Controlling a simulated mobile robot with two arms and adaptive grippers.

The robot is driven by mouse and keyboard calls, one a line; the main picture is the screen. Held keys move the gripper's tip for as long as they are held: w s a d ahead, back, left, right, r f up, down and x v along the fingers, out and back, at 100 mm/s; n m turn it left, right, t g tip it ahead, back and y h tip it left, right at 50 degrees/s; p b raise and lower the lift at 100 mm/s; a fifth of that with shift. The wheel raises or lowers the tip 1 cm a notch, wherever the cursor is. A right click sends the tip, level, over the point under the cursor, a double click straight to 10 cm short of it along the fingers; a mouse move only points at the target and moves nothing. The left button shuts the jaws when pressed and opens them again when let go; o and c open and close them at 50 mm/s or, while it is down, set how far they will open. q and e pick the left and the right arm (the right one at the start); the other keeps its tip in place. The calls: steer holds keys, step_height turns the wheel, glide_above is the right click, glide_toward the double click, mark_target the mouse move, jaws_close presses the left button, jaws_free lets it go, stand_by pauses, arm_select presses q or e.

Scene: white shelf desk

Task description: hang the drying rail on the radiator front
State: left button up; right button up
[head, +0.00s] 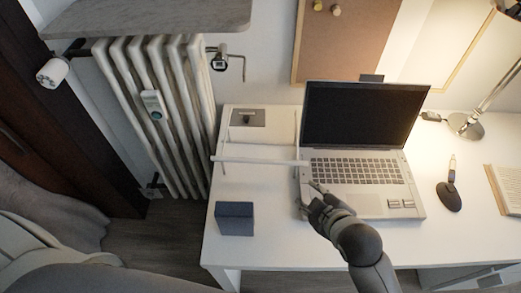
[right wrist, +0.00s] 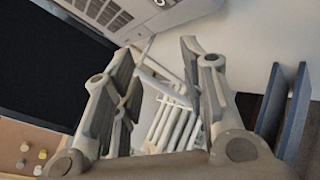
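The drying rail (head: 258,161) is a white bar with thin arms near its ends. It is at the left end of the white desk, left of the laptop. The ribbed white radiator (head: 163,112) stands on the wall left of the desk. My right gripper (head: 308,193) is at the rail's right end, over the laptop's left edge. In the right wrist view, the fingers of my right gripper (right wrist: 157,58) are apart, with thin white rail parts between them; I cannot tell whether they touch. My left gripper is not in view.
The open laptop (head: 355,185) fills the desk's middle. A dark blue-grey box (head: 235,219) stands at the front left corner. A grey shelf (head: 150,17) overhangs the radiator, and a white device (head: 153,104) sits on its front. A valve (head: 221,58) is at its upper right.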

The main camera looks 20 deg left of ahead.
mark_target(269, 162)
steer(key=w+a+n+y, duration=0.1)
steer(key=w+a+n, duration=0.1)
steer(key=a, duration=0.1)
steer(key=w+a+n+y, duration=0.1)
steer(key=w+a+n, duration=0.1)
steer(key=a+n, duration=0.1)
steer(key=w+a+n, duration=0.2)
steer(key=a+n, duration=0.1)
steer(key=a, duration=0.2)
steer(key=shift+w+a+r+t+y, duration=0.2)
steer(key=shift+t+y, duration=0.1)
steer(key=shift+y, duration=0.1)
steer(key=shift+s+x, duration=0.25)
steer(key=shift+x, duration=2.35)
steer(key=shift+a+f, duration=0.1)
steer(key=shift+f, duration=0.05)
jaws_close()
